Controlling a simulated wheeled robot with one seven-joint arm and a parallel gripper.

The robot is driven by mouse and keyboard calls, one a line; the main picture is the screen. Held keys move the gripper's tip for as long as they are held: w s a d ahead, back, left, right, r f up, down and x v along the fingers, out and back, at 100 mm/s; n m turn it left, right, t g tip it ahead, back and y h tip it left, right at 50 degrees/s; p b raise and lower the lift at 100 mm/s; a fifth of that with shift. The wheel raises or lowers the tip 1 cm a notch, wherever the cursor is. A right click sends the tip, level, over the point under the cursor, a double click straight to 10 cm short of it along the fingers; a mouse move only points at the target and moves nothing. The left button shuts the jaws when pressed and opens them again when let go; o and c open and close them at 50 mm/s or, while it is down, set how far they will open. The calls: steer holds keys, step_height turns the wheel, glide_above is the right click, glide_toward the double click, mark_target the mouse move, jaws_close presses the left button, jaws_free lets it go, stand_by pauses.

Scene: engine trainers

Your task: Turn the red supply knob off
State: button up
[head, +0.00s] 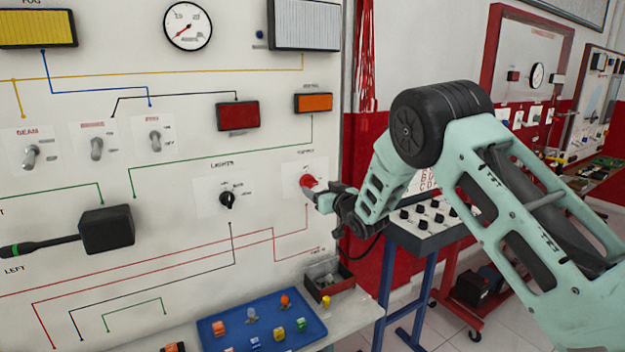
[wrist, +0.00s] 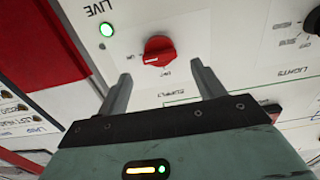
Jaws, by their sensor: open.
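The red supply knob (head: 308,181) sits on a white plate at the right side of the trainer board. In the wrist view the knob (wrist: 159,50) is a round red dial with a pale pointer line toward the left of the picture. My gripper (head: 318,194) is close in front of the knob in the head view. In the wrist view its two fingers (wrist: 162,80) are spread apart with nothing between them, and the knob shows just beyond their tips. A green lamp (wrist: 107,30) marked LIVE is lit beside the knob.
The black lights knob (head: 227,199) is left of the supply plate. A blue tray (head: 240,338) with several coloured parts and a dark bin (head: 335,292) stand on the ledge below. A stand with black knobs (head: 430,215) is behind my arm.

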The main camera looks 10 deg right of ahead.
mark_target(311, 183)
steer(key=shift+p+x, duration=0.6)
steer(key=shift+x, duration=1.95)
steer(key=c, duration=1)
